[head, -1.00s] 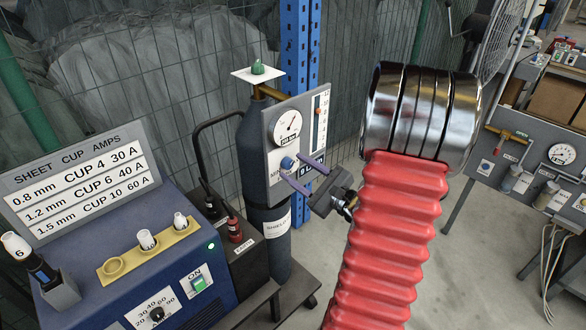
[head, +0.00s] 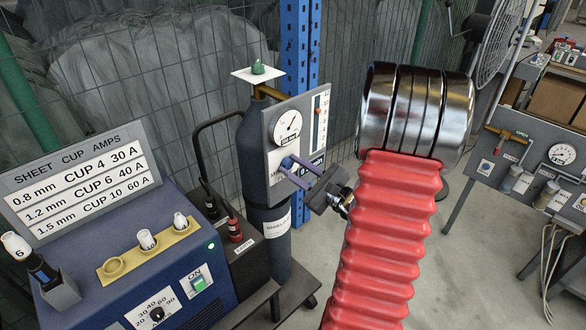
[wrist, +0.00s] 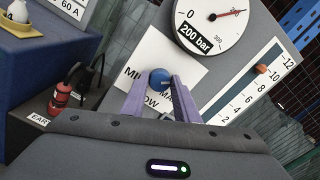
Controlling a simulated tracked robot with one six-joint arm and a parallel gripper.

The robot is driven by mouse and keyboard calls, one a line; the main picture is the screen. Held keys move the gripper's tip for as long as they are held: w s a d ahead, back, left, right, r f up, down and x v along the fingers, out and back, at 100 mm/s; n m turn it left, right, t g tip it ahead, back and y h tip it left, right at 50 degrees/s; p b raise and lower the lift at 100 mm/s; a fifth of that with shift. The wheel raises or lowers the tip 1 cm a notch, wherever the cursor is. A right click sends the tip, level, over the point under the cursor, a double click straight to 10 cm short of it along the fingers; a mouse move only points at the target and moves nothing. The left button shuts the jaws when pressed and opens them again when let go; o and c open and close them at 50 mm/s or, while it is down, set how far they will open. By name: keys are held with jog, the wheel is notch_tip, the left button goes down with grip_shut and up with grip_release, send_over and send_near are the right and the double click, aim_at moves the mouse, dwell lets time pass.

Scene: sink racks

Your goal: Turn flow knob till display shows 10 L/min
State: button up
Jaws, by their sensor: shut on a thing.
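The blue flow knob (wrist: 160,78) sits on a white plate with partly hidden lettering on the grey gas panel (head: 272,130). My gripper (wrist: 157,88) reaches the knob from the front. Its two lilac fingers are shut on the knob, one on each side. In the head view the fingertips (head: 288,164) meet the panel's lower left part. The flow scale (wrist: 255,95) is numbered up to 12, and its orange marker (wrist: 262,69) stands high, around the 10 mark; the exact reading is hard to tell. The round gauge (wrist: 221,20) is labelled 200 bar.
The panel is on a dark gas cylinder (head: 257,165). A blue cup-and-amps machine (head: 150,260) stands left. A black box with a red plug (head: 234,230) is just below left. A blue post (head: 298,50) and mesh fence are behind.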

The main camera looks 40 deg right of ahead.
jog(key=shift+c, duration=0.8)
jog(key=shift+m, duration=0.8)
jog(key=o, duration=1.1)
jog(key=shift+c, duration=0.2)
